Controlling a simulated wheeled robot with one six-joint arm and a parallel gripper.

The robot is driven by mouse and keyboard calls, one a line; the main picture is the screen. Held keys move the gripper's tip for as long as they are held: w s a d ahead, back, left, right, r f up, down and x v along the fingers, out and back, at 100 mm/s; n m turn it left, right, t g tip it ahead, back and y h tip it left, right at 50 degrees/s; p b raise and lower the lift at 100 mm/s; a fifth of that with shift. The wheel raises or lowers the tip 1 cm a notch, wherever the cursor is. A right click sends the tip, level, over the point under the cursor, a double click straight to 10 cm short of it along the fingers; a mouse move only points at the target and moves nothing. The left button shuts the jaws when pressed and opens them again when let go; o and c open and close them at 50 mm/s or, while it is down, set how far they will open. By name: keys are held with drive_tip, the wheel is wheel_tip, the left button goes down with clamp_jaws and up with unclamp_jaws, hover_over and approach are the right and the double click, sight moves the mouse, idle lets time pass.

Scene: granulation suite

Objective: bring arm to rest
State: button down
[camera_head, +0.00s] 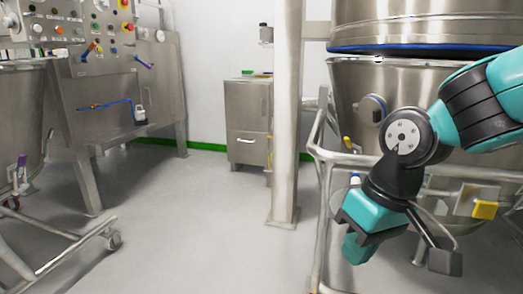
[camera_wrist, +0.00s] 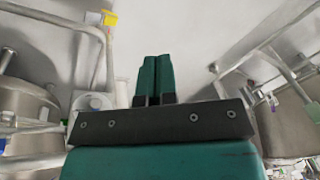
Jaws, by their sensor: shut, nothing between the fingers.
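My gripper shows in the wrist view (camera_wrist: 154,78), where its two teal fingers stand side by side, closed together with nothing between them. In the head view my arm reaches in from the right edge and bends down at the wrist. The end of my gripper (camera_head: 358,250) points down there, in front of the large steel vessel (camera_head: 362,85) and its tubular frame. It hangs in the air above the floor, holding nothing. Whether my arm touches the frame cannot be told.
A white post (camera_head: 286,120) stands left of my gripper. A steel cabinet (camera_head: 248,120) is at the back. A control panel (camera_head: 65,25) and a wheeled steel frame (camera_head: 75,245) are on the left. The grey floor (camera_head: 190,215) between is clear.

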drive_tip(key=s+r+n+y+p, duration=0.1)
drive_tip(key=s+r+n+p, duration=0.3)
drive_tip(key=s, duration=0.8)
wheel_tip(320, 180, up, 37)
drive_tip(key=m+p, duration=0.2)
drive_tip(key=p, duration=3.3)
drive_tip(key=shift+w+d+g+p, duration=0.3)
drive_tip(key=shift+w+d, duration=0.1)
drive_tip(key=shift+d, duration=0.1)
